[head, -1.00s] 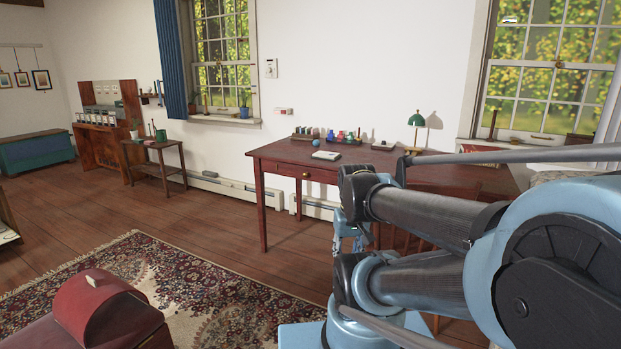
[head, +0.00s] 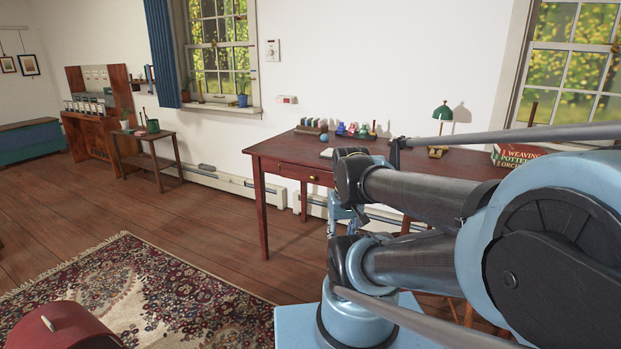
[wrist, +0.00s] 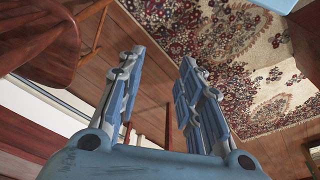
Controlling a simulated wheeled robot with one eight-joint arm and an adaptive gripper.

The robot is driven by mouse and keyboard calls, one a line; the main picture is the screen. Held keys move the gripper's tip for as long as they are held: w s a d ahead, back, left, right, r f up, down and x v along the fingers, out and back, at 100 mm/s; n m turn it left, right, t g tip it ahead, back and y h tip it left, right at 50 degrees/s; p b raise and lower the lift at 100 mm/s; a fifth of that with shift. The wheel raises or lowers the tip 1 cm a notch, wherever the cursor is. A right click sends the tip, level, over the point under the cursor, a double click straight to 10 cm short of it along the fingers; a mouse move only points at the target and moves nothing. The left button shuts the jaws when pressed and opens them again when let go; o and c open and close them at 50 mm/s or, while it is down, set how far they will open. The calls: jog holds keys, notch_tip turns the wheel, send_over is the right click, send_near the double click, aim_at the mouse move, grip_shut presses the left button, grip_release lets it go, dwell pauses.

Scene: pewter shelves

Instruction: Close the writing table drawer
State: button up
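The writing table (head: 262,150) is dark red-brown wood and stands against the white wall ahead. Its drawer (head: 290,170) is in the front apron, with a small round brass knob (head: 313,178). I cannot tell how far the drawer stands out; my arm hides the part of the table to its right. My gripper (head: 341,218) hangs below the arm, in front of the table and lower than the drawer in the picture. In the wrist view my gripper (wrist: 162,56) has its two blue fingers spread apart with nothing between them.
A patterned rug (head: 150,295) covers the floor at front left, with a red rounded object (head: 62,328) at the bottom edge. A chair (wrist: 40,45) shows in the wrist view. Bottles, a green lamp (head: 442,115) and books (head: 520,152) are on the table.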

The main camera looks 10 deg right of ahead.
jog(key=shift+w+a, duration=0.15)
jog(key=shift+w, duration=0.25)
jog(key=shift+o, duration=0.6)
jog(key=shift+o, duration=0.9)
jog(key=shift+s+r, duration=0.15)
jog(key=shift+s, duration=0.1)
jog(key=w+d+r+m+t+h, duration=0.1)
jog(key=w+r+m+h, duration=0.15)
jog(key=w, duration=0.95)
jog(key=w+d+r+m+t+h, duration=0.1)
jog(key=w+r+t+h, duration=0.15)
jog(key=w, duration=1.05)
jog(key=w+a+f+t+h, duration=0.1)
jog(key=w+a, duration=0.2)
jog(key=w, duration=0.3)
jog(key=w+a+t+h, duration=0.1)
jog(key=w+a+h, duration=0.15)
jog(key=w, duration=0.35)
jog(key=m+t, duration=0.2)
jog(key=t, duration=0.1)
send_near(311, 179)
jog(key=shift+g+h, duration=0.25)
jog(key=shift+h, duration=0.1)
jog(key=x, duration=0.9)
jog(key=shift+w, duration=0.25)
